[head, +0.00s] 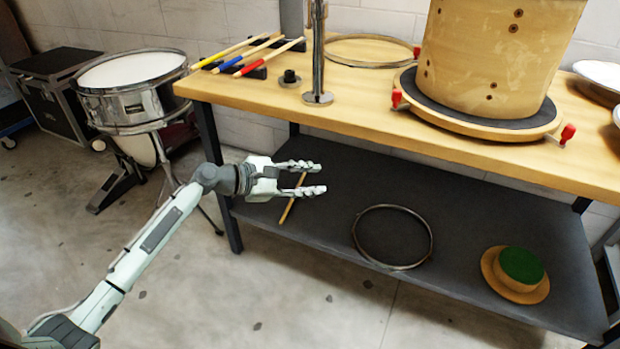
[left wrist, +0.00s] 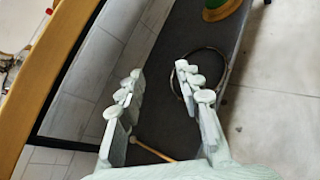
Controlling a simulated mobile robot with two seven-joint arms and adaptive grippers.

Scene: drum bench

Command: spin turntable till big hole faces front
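The turntable (head: 480,130) is a round wooden disc with a black top, at the right of the bench in the head view. Red knobs (head: 567,133) stick out at its rim. A wooden drum shell (head: 480,55) stands upright on it, its top cut off by the frame. Its visible side shows several small dark holes or fittings; I see no big hole there. My left gripper (head: 316,178) is open and empty, in front of the bench and apart from the turntable. It also shows open in the left wrist view (left wrist: 168,88). My right gripper is not in view.
The wooden bench (head: 350,120) has a metal post (head: 318,60), a hoop (head: 368,38) and coloured-handled sticks (head: 262,50) on top. The lower shelf holds another hoop (head: 392,264), a stick (head: 288,208) and a green-topped wooden piece (head: 521,265). A snare drum (head: 135,95) stands left.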

